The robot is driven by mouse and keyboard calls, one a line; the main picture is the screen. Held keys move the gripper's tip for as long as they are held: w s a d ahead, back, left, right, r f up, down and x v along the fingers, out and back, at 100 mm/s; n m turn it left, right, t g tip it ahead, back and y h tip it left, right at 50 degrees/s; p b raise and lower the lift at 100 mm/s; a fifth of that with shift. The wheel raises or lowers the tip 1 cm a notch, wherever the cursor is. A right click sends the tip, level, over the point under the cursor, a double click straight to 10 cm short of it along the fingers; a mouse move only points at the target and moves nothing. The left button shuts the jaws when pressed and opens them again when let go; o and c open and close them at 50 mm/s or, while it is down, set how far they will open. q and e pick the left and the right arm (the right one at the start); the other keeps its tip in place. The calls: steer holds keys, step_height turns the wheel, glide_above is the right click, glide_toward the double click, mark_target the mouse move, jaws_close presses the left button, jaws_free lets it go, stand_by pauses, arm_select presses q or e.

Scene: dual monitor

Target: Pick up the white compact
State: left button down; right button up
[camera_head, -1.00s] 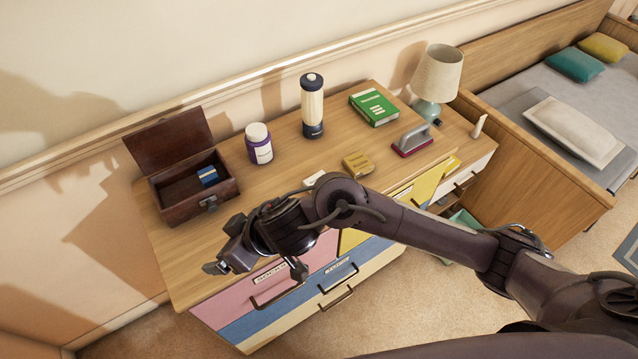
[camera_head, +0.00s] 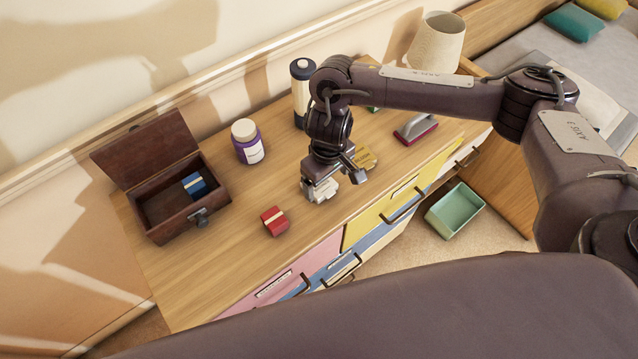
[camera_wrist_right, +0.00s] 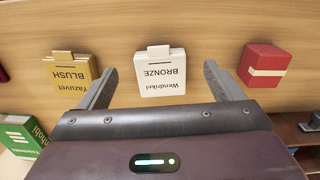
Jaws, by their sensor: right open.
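The white compact (camera_head: 320,194), labelled "Wendrikel BRONZE" in the right wrist view (camera_wrist_right: 160,78), lies on the wooden dresser top near its front edge. My right gripper (camera_head: 335,183) is above it, pointing down and open. In the right wrist view the two fingers (camera_wrist_right: 160,88) stand on either side of the compact, with a gap on each side. In the head view the gripper hides part of the compact. My left gripper is not in view.
An open wooden box (camera_head: 160,225) holds a blue item (camera_head: 195,184). A purple jar (camera_head: 248,150) stands behind.

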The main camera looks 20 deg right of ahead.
mark_target(324, 188)
steer(key=f, duration=0.3)
steer(key=shift+w+a, duration=0.1)
steer(key=shift+w, duration=0.3)
steer(key=shift+f+p, duration=0.3)
steer(key=shift+f, duration=0.35)
steer(key=shift+w, duration=0.1)
steer(key=c, duration=0.6)
steer(key=shift+c, duration=2.3)
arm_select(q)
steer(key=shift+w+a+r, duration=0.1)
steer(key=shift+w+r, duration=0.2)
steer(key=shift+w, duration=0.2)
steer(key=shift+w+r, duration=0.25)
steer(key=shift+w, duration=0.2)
arm_select(e)
steer(key=shift+c, duration=0.2)
